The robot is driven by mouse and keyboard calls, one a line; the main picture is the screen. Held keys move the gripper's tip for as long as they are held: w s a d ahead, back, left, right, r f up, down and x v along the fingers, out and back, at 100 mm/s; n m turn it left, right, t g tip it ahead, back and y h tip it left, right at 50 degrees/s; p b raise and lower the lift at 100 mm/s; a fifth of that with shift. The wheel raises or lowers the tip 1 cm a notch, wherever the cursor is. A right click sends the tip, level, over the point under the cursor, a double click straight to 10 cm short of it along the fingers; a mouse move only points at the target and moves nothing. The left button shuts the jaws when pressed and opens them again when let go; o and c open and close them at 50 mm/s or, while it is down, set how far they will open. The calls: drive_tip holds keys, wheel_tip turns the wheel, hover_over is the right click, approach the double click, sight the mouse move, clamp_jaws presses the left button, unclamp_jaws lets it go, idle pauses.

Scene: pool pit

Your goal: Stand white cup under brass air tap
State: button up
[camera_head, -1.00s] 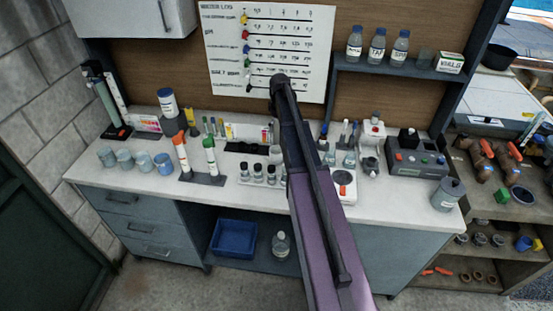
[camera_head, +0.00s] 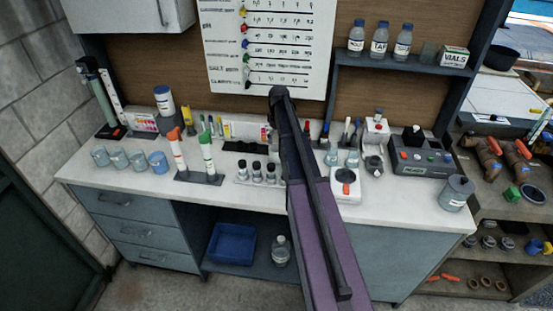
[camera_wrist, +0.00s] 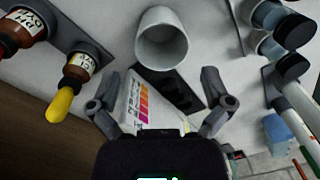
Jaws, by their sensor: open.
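The white cup (camera_wrist: 163,40) shows in the wrist view, its open mouth toward the camera, on the pale bench top. My gripper (camera_wrist: 160,84) is open and empty. Its two fingers are spread to either side below the cup in the picture, with the cup ahead of the fingertips and apart from them. In the head view my purple arm covers the cup and my gripper. I cannot pick out the brass air tap for certain; brownish fittings with red handles (camera_head: 489,156) lie on the right-hand bench.
In the wrist view a colour-striped card (camera_wrist: 146,103) and a black holder (camera_wrist: 178,94) lie between my fingers. Dropper bottles (camera_wrist: 77,71) stand left, dark-capped vials (camera_wrist: 290,62) right. In the head view a scale (camera_head: 345,184) stands right of my arm; bare counter (camera_head: 400,208) lies at front right.

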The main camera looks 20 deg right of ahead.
sight(276, 148)
drive_tip(key=shift+f, duration=0.15)
idle(0.3)
drive_tip(key=shift+a+f+b, duration=0.15)
drive_tip(key=shift+f+b, duration=1.15)
drive_tip(key=shift+a+f+b, duration=0.1)
drive_tip(key=shift+f+b, duration=1.15)
drive_tip(key=shift+b, duration=0.05)
drive_tip(key=shift+s, duration=0.1)
drive_tip(key=c, duration=0.8)
drive_tip(key=shift+o, duration=0.2)
drive_tip(key=shift+r, duration=0.15)
wheel_tip(276, 148, up, 10)
drive_tip(key=p, duration=1)
